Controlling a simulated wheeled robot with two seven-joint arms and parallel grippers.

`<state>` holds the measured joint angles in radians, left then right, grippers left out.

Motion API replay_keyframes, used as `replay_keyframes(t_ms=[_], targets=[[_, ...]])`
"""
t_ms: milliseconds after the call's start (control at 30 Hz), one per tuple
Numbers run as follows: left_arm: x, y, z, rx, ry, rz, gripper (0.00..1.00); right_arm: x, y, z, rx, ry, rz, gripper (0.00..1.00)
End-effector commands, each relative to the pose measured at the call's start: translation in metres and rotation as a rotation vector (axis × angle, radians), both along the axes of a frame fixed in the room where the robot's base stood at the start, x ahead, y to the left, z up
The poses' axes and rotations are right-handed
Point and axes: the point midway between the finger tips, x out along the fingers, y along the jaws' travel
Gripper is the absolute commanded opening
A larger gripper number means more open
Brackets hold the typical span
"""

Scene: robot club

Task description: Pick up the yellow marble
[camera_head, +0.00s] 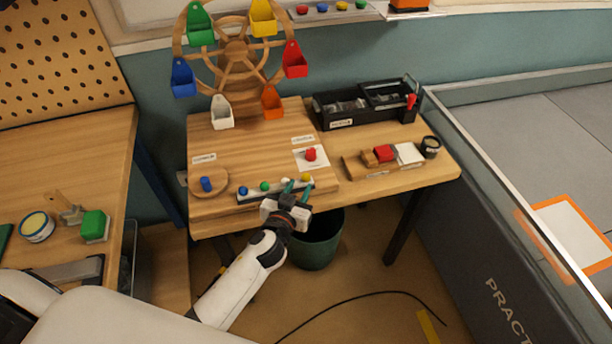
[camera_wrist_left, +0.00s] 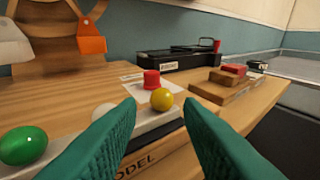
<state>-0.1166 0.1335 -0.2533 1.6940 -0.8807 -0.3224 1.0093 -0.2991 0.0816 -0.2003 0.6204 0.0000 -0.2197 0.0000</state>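The yellow marble (camera_head: 306,177) sits at the right end of a marble rail (camera_head: 252,195) on the table's front part. In the left wrist view the yellow marble (camera_wrist_left: 162,99) shows ahead, between the tips of the two teal fingers. My left gripper (camera_head: 297,187) is open and empty, at the front edge of the rail, close to the yellow marble. Its fingers also fill the lower left wrist view (camera_wrist_left: 159,108). A white marble (camera_wrist_left: 103,114) is partly hidden behind the left-hand finger. My right gripper is not in view.
A green marble (camera_head: 264,186) and a blue one (camera_head: 243,189) share the rail. A red piece (camera_head: 311,154) stands on a white card just behind.

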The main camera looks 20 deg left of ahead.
Motion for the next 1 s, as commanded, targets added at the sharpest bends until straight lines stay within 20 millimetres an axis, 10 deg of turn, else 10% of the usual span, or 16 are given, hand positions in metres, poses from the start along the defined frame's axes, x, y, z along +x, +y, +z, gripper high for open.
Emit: replay_keyframes(t_ms=[500,700,1000], targets=[[0.035,-0.002,-0.008,-0.002,0.0,-0.001,0.33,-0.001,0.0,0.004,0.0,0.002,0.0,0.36],[0.035,-0.002,-0.008,-0.001,0.0,-0.001,0.02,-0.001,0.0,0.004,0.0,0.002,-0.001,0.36],[0.035,-0.002,-0.007,-0.001,0.0,-0.001,0.0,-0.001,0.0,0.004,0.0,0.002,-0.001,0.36]])
